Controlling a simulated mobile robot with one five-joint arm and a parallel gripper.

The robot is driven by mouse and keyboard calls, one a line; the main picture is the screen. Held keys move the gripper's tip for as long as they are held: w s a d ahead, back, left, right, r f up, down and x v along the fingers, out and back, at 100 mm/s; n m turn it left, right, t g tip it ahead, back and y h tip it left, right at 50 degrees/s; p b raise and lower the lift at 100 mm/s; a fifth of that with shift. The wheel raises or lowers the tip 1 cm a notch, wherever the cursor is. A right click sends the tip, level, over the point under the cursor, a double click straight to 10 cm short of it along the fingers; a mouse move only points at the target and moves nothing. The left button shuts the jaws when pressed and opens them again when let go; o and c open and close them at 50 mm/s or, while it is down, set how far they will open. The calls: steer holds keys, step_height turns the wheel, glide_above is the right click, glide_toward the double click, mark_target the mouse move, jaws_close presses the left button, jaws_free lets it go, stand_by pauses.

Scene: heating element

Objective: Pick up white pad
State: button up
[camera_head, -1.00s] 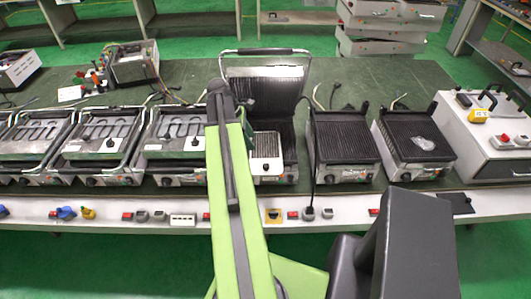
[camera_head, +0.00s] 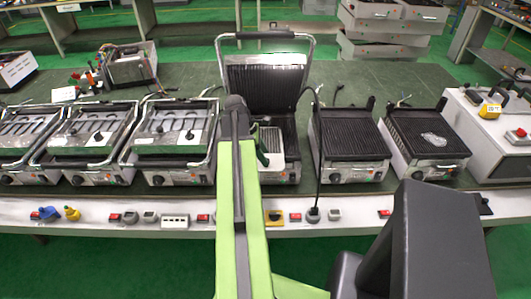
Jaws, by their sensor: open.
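A small whitish, wrinkled pad-like piece (camera_head: 434,139) lies on the dark ribbed plate of the far-right contact grill (camera_head: 425,170). A pale rectangular piece with a ribbed face (camera_head: 271,140) shows on the base of the open grill (camera_head: 265,75), partly behind my arm. I cannot tell for certain which is the white pad. My gripper (camera_head: 261,152) is mostly hidden behind my green arm; only a dark green edge shows, in front of the open grill's base. It is open, and nothing is seen in it. Contact with the pale piece cannot be judged.
Several opened grills with bare heating elements (camera_head: 177,125) stand left on the green bench (camera_head: 390,85). A ribbed grill (camera_head: 350,140) stands right of the open one. A white control box (camera_head: 485,130) is at the right. Switches and knobs line the front ledge (camera_head: 120,232).

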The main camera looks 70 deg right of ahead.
steer(key=b+x, duration=0.1)
steer(key=x, duration=0.2)
steer(key=shift+w, duration=0.1)
steer(key=shift+r, duration=0.2)
jaws_close()
